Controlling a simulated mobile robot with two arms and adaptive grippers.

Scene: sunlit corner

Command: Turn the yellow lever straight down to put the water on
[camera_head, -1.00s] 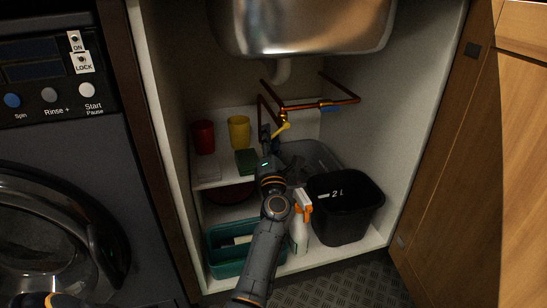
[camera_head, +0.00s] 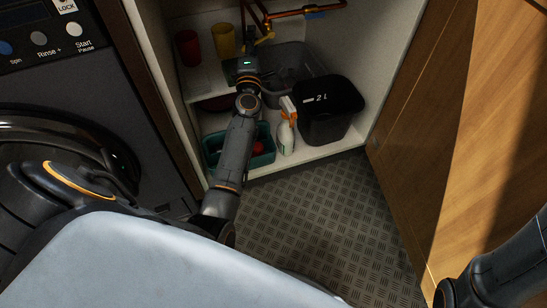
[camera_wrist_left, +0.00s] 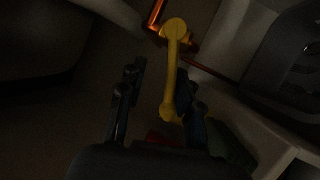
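The yellow lever (camera_head: 265,38) is on the copper pipework at the back of the cupboard. In the left wrist view the lever (camera_wrist_left: 172,68) runs from its round pivot at the top to a knobbed free end between my fingers. My left gripper (camera_head: 252,42) reaches into the cupboard to the lever. In the wrist view its fingers (camera_wrist_left: 158,92) stand apart, with the lever close to the right-hand finger; I cannot tell if they touch. My right gripper is out of view; only part of my right arm shows at the lower right.
A red cup (camera_head: 187,48) and yellow cup (camera_head: 224,40) stand on the shelf left of my gripper. Below are a teal basket (camera_head: 212,152), a spray bottle (camera_head: 285,137) and a black bin (camera_head: 330,112). A washing machine (camera_head: 140,150) borders the left, a wooden door (camera_head: 425,120) the right.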

